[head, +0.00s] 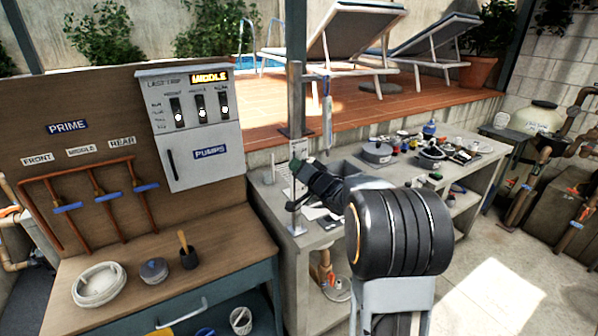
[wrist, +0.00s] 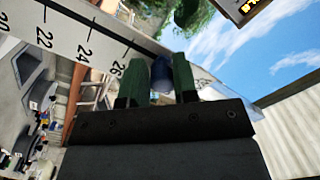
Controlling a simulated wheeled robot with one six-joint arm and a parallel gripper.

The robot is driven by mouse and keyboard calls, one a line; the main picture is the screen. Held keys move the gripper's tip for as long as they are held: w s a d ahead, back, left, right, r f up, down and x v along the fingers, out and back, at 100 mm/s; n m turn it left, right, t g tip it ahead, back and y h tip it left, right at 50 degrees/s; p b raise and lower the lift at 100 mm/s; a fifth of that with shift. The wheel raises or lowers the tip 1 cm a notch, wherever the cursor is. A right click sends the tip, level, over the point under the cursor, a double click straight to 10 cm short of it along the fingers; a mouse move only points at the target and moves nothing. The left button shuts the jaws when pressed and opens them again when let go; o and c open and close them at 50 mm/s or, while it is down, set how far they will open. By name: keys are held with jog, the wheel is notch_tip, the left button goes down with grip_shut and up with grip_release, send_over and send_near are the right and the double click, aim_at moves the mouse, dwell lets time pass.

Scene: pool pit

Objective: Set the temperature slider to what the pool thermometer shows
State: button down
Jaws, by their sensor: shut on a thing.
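A white scale plate (wrist: 75,32) with black numbers 20, 22, 24 and 26 runs slantwise across the upper left of the wrist view. My gripper (wrist: 161,62) has green fingertips closed around a blue slider knob (wrist: 161,76), at the 26 end of the visible scale. The fingers hide the knob's exact mark.
A grey workbench (head: 325,238) holds several tools and bottles. A pump cabinet (head: 199,140) on a wooden board is at left, above a wooden bench (head: 140,272). Open floor (head: 500,280) lies at right.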

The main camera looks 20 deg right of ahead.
jog(key=shift+a+r, duration=0.1)
jog(key=shift+r, duration=0.05)
jog(key=c, duration=1)
grip_release()
jog(key=s, duration=0.4)
jog(key=s+d+b, duration=0.1)
jog(key=s, duration=0.4)
jog(key=s+d, duration=0.1)
jog(key=s, duration=0.3)
jog(key=shift+s+d+b, duration=0.25)
jog(key=shift+s+b, duration=0.05)
jog(key=shift+b, duration=0.1)
